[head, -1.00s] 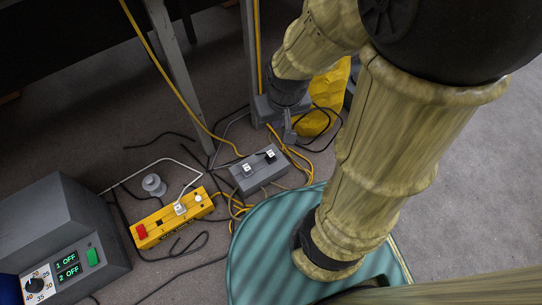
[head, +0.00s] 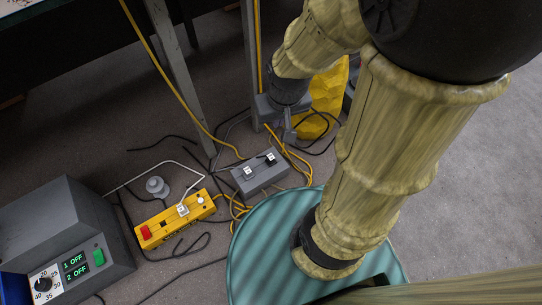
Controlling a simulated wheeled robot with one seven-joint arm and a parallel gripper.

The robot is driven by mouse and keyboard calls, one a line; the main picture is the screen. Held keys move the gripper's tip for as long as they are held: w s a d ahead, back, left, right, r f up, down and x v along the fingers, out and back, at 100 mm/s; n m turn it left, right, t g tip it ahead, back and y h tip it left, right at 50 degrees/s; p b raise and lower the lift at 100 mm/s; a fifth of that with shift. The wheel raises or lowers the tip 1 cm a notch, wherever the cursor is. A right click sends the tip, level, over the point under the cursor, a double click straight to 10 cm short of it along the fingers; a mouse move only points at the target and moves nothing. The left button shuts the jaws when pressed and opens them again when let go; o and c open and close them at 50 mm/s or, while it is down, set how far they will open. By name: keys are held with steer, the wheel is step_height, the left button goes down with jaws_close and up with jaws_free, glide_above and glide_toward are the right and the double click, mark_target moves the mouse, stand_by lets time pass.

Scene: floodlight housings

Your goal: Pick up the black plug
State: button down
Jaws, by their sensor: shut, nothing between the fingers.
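The black plug (head: 270,158) sits in the right part of the grey socket box (head: 258,178) on the floor, with a small white label on it.
A yellow power strip (head: 174,220) with a red switch and a white plug lies left of the grey box. A grey control unit (head: 75,240) stands at lower left. Yellow and black cables surround the box. Table legs (head: 180,85) rise behind, beside a yellow bag (head: 328,97).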

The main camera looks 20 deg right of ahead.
steer(key=w+p+v, duration=0.3)
steer(key=p+v, duration=1)
steer(key=v, duration=0.1)
steer(key=w+r+p+v, duration=0.1)
steer(key=w+p+v, duration=0.2)
steer(key=p+v, duration=1.1)
steer(key=shift+r, duration=0.45)
steer(key=shift+w, duration=0.15)
